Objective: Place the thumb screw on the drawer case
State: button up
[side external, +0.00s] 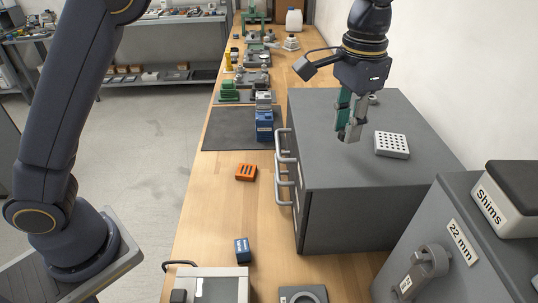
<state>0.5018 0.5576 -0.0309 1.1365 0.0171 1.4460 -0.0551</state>
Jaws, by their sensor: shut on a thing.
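The grey drawer case (330,205) stands on the wooden bench at the right, with pale bar handles on its left side. My gripper (348,134) is over the left part of its top, pointing down. Its greenish fingers are closed on a small dark thing at the tips, probably the thumb screw; the fingers hide most of it and its shape is unclear. I cannot tell whether it touches the case top or hangs just above it.
A white block with holes (391,145) lies on the case top, right of my gripper. A small round grey thing (373,99) sits behind the fingers. The front of the case top is clear.

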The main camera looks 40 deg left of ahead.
jog(key=shift+w+d+f, duration=0.1)
jog(key=shift+w+f, duration=0.1)
jog(key=shift+f, duration=0.8)
jog(key=shift+w+d+f, duration=0.1)
jog(key=shift+w+f, duration=0.05)
jog(key=shift+f, duration=0.8)
jog(key=shift+f, duration=0.15)
jog(key=o, duration=0.8)
jog(key=shift+c, duration=0.2)
